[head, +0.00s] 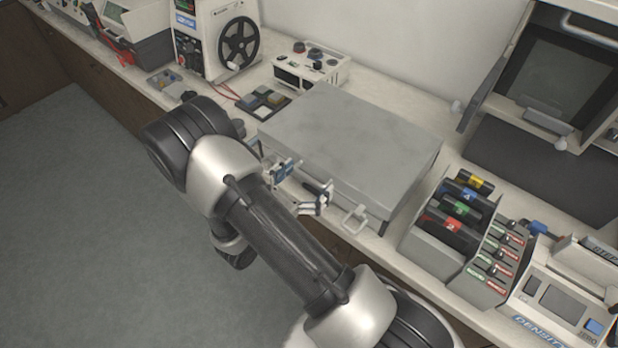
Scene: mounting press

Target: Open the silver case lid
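The silver case (350,140) is a wide, flat grey box on the counter, and its lid is down. A pale loop-shaped handle (355,217) sticks out low on its front side, toward the right. My gripper (301,187) is at the middle of the case's front side, partly hidden behind my own arm. Its two fingers stand apart, one to the left and one to the right, with a small dark part of the case front (315,187) between or just behind them. I cannot tell whether the fingers touch the case.
A rack of coloured cartridges (450,220) and a density meter (560,300) stand to the right. A reel machine (215,40), a small white control box (310,65) and a tray of dark squares (264,102) are behind and left. Open floor (80,220) lies at left.

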